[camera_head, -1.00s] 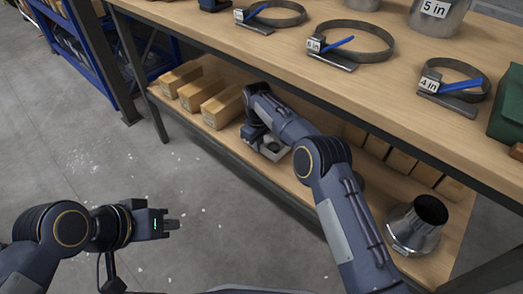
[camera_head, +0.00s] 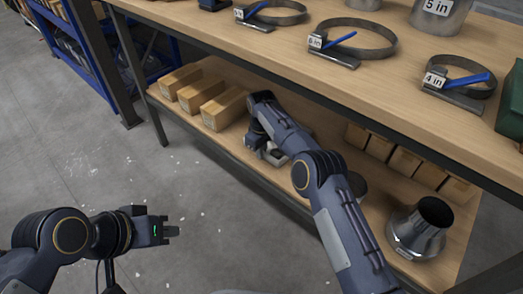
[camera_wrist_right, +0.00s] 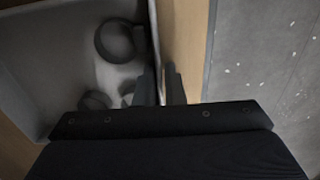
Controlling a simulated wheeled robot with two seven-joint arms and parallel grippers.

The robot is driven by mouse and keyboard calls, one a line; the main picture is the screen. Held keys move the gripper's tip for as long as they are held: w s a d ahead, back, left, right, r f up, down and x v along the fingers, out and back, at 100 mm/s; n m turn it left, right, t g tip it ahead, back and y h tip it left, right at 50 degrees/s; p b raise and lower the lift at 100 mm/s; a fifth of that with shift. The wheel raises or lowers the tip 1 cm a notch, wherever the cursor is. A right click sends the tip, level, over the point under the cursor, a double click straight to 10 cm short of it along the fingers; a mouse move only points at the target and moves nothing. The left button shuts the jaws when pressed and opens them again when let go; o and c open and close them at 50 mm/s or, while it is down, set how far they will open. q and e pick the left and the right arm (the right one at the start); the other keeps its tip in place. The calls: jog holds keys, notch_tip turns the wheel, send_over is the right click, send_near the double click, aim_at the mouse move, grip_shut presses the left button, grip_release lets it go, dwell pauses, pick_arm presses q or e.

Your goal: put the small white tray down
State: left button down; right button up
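The small white tray (camera_head: 276,157) is at the lower shelf, near its front edge, mostly hidden behind my right arm in the head view. In the right wrist view the tray (camera_wrist_right: 30,75) fills the left side, with several round grey parts inside. My right gripper (camera_wrist_right: 161,85) has one finger on each side of the tray's thin wall and appears shut on it. In the head view the right gripper (camera_head: 262,146) is partly hidden by its own wrist. My left gripper (camera_head: 172,231) is empty above the floor; its fingers look close together.
Several cardboard boxes (camera_head: 225,107) stand on the lower shelf left of the tray, and more (camera_head: 404,162) at the back right. A metal cone-shaped duct piece (camera_head: 418,229) stands at the right. The upper table top (camera_head: 300,70) overhangs the shelf and holds labelled clamp rings.

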jog(key=o, duration=0.3)
notch_tip(320, 180, up, 8)
jog(key=p, duration=0.3)
jog(key=shift+f, duration=0.1)
dwell(0.4)
